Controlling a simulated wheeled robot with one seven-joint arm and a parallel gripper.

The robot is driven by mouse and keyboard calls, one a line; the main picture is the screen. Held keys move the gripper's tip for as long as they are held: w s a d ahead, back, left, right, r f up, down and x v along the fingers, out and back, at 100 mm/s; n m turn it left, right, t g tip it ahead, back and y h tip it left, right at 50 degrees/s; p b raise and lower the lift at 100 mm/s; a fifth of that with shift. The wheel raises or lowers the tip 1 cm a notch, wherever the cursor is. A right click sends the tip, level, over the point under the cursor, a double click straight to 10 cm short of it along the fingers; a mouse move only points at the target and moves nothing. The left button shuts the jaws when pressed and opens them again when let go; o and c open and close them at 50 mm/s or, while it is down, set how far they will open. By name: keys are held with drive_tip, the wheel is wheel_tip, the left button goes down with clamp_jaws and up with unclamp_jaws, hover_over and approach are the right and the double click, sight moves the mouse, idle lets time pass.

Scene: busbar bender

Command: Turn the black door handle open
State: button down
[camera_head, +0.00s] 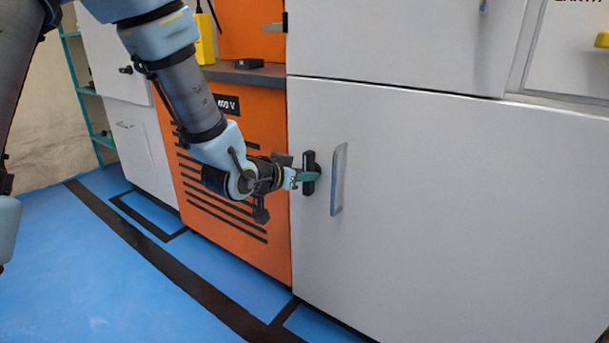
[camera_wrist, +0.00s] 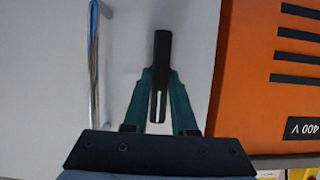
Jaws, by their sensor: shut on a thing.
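The black door handle (camera_head: 308,162) is on the white cabinet door (camera_head: 450,210), near its left edge, and stands upright. My gripper (camera_head: 308,176) reaches it from the left in the head view. In the wrist view the black handle (camera_wrist: 162,48) runs vertically, and the teal fingers of my gripper (camera_wrist: 160,82) close on it from both sides. The door looks flush with the cabinet front. Part of the handle is hidden behind the fingers in the head view.
A silver bar handle (camera_head: 338,180) is just right of the black handle, and it also shows in the wrist view (camera_wrist: 94,65). An orange panel (camera_head: 225,185) with black slots stands to the left. The blue floor (camera_head: 90,270) in front is clear.

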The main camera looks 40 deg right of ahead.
drive_tip(key=c, duration=0.7)
unclamp_jaws()
drive_tip(key=shift+a, duration=0.1)
drive_tip(key=b+v, duration=0.4)
drive_tip(key=v, duration=0.6)
drive_tip(key=shift+s+a+r+b, duration=0.1)
drive_tip(key=shift+a+r+b, duration=0.05)
drive_tip(key=shift+a+b, duration=0.15)
